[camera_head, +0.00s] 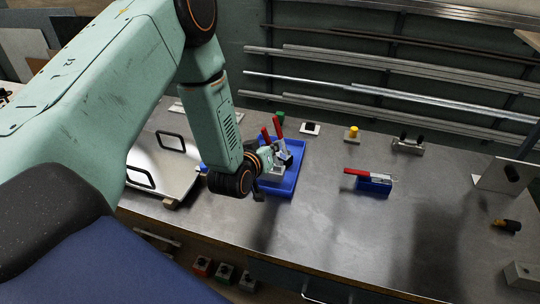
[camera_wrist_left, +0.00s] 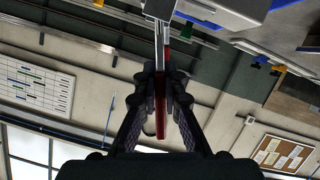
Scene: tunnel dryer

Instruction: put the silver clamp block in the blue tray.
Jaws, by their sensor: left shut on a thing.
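My left gripper (camera_head: 268,160) is over the left part of the blue tray (camera_head: 293,180). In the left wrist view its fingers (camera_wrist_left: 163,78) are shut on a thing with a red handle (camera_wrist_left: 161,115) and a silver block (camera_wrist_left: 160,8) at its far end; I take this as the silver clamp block. In the head view, two red handles stand up beside the fingers, with silver and dark parts below them in or just above the tray. The gripper hides part of them, and I cannot tell whether the held block touches the tray floor. My right gripper is not in view.
A blue block with a red-handled clamp (camera_head: 372,177) lies to the right. Along the back stand a green knob (camera_head: 280,117), a yellow-topped block (camera_head: 352,134) and a grey bracket (camera_head: 408,146). A metal plate with handles (camera_head: 160,168) lies left. The front middle is clear.

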